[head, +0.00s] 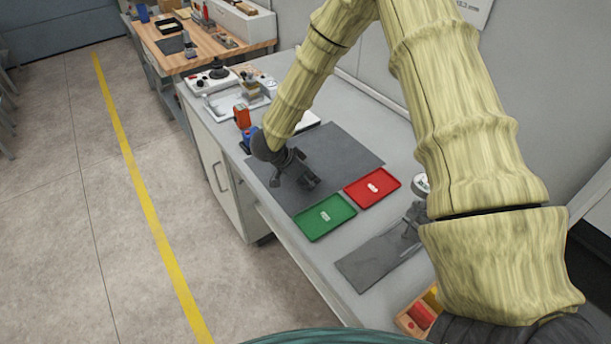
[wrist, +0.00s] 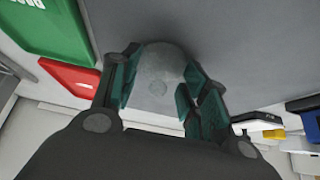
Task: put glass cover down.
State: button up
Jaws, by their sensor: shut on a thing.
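The glass cover (wrist: 158,68) is a pale, see-through, rounded piece between my fingers in the wrist view. My gripper (wrist: 160,82) is shut on it, with a green-lined finger on each side. In the head view my gripper (head: 309,181) is low over the dark grey mat (head: 350,150) on the bench. The cover cannot be made out there. I cannot tell whether the cover touches the mat.
A green tray (head: 312,229) and a red tray (head: 357,197) lie at the mat's near edge. A red-orange item (head: 242,116) and a blue item (head: 249,138) stand by its left corner. The mat's right part is clear. A grey plate (head: 365,266) lies nearer.

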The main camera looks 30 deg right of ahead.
jog(key=shift+f, duration=0.1)
jog(key=o, duration=1)
jog(key=b+v, duration=0.3)
jog(key=v, duration=0.9)
jog(key=shift+w, duration=0.1)
